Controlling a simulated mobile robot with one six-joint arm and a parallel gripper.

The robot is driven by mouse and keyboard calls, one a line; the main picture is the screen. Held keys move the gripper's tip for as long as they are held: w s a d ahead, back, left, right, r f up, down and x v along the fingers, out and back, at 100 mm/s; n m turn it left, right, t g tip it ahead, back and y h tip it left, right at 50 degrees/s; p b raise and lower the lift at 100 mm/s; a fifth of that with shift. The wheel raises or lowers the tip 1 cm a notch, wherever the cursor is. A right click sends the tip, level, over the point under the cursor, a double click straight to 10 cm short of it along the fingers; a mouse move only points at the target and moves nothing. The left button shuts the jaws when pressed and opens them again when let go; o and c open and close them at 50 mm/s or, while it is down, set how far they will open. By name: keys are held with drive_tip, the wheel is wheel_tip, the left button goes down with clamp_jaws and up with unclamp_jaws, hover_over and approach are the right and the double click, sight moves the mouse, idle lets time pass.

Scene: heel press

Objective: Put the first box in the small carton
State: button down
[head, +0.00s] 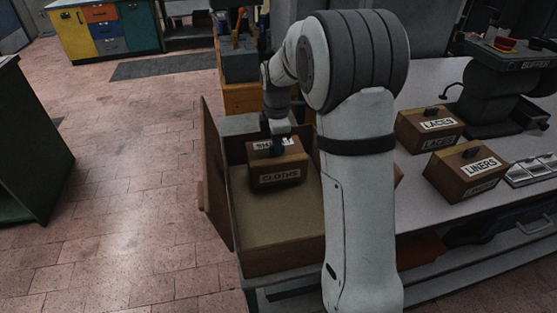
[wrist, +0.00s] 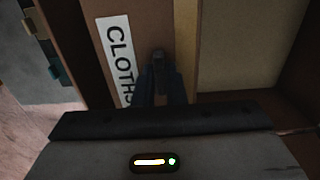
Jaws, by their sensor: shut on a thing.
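A brown box labelled CLOTHS (head: 278,178) is inside the far part of an open brown carton (head: 279,262). My gripper (head: 278,148) is above the box, shut on the dark knob on its lid. In the wrist view the fingers (wrist: 160,62) close around that knob, beside the white CLOTHS label (wrist: 117,55). I cannot tell whether the box touches the carton floor. The near part of the carton floor is bare.
Boxes labelled LACES (head: 429,128) and LINERS (head: 470,172) stand on the grey bench at right, near a dark machine (head: 497,92) and a metal tray (head: 534,170). A carton flap (head: 214,170) stands up at left. The tiled floor further left is clear.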

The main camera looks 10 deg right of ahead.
drive_tip(key=shift+f, duration=1.95)
drive_tip(key=shift+f, duration=0.1)
drive_tip(key=shift+f, duration=0.2)
drive_tip(key=c, duration=1.5)
unclamp_jaws()
drive_tip(key=shift+s, duration=0.1)
drive_tip(key=shift+r, duration=0.15)
